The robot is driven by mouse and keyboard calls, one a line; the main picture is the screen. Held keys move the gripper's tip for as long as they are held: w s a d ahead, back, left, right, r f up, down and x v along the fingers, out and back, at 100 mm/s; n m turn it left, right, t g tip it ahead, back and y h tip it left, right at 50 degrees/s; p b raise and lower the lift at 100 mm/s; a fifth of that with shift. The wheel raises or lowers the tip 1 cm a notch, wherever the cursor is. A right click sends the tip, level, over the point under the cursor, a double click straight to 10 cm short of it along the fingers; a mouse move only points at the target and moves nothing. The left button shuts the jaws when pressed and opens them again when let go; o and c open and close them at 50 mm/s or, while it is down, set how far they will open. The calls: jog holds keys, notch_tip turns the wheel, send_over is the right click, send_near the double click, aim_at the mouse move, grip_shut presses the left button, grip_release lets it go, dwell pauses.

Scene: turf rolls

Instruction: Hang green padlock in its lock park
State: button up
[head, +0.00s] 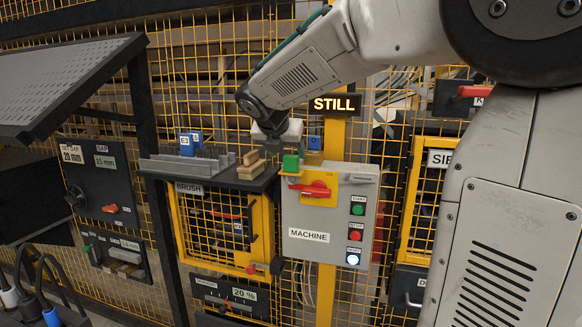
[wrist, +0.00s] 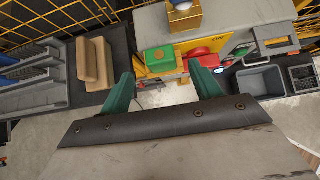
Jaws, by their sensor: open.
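The green padlock (head: 290,162) shows as a green block at the upper left of the grey machine box (head: 335,250), at a yellow bracket (head: 293,174). In the wrist view the padlock (wrist: 160,59) lies just beyond my fingertips, between their lines. My gripper (wrist: 164,80) is open, with its two green fingers apart and nothing between them. In the head view my gripper (head: 277,135) is just above and left of the padlock, partly hidden by my wrist. The padlock's shackle is not clear in either view. I cannot tell which part is the lock park.
A red switch handle (head: 311,188) sits just right of the padlock. A dark shelf (head: 228,182) at left holds wooden blocks (head: 251,168) and blue-labelled pieces (head: 190,143). A brass and blue block (wrist: 184,14) stands on top of the box. Yellow mesh fencing is behind.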

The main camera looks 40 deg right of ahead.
aim_at(291, 156)
jog(key=x, duration=0.7)
jog(key=shift+w+d+r, duration=0.2)
jog(key=shift+d, duration=0.2)
jog(key=c, duration=1.1)
